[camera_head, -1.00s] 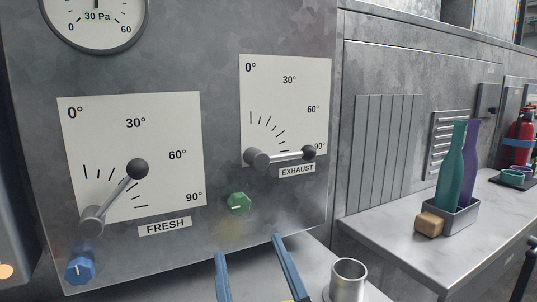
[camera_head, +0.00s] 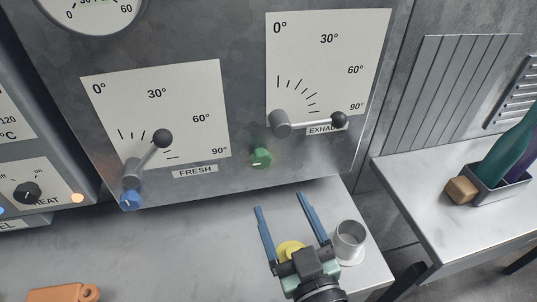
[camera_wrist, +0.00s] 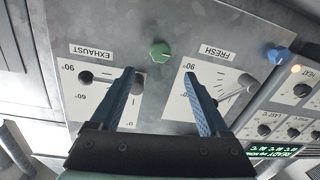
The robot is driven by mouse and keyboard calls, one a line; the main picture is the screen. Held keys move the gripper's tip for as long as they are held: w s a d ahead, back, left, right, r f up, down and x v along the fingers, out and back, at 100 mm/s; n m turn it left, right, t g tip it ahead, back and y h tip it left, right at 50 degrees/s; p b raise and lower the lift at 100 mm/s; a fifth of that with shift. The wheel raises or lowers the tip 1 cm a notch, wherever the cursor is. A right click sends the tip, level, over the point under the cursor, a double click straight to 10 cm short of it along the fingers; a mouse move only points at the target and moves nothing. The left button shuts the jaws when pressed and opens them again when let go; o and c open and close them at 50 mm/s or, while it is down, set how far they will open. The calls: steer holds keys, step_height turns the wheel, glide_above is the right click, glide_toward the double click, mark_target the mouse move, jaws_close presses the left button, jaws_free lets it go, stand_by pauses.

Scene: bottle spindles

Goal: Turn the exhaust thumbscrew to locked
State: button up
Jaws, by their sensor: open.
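The green exhaust thumbscrew (camera_head: 261,158) is on the grey panel (camera_head: 240,60), below and left of the EXHAUST lever (camera_head: 310,122). A short pale mark shows on its face, lying roughly level. The exhaust lever points near 90°. My gripper (camera_head: 280,201) is open and empty, with two blue fingers reaching toward the panel, below the thumbscrew in the head view. In the wrist view, upside down, the thumbscrew (camera_wrist: 160,51) lies beyond the fingertips, in line with the gap between them (camera_wrist: 159,73). No contact shows.
A blue thumbscrew (camera_head: 130,200) sits under the FRESH lever (camera_head: 150,152). A metal cup (camera_head: 348,240) stands just right of my gripper, and a yellow object (camera_head: 290,249) shows beneath it. An orange object (camera_head: 64,292) lies at lower left. The counter's middle is bare.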

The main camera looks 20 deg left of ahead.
mark_target(263, 163)
steer(key=p+x, duration=0.2)
steer(key=x, duration=0.9)
steer(key=shift+a, duration=0.15)
steer(key=shift+c, duration=0.2)
jaws_close()
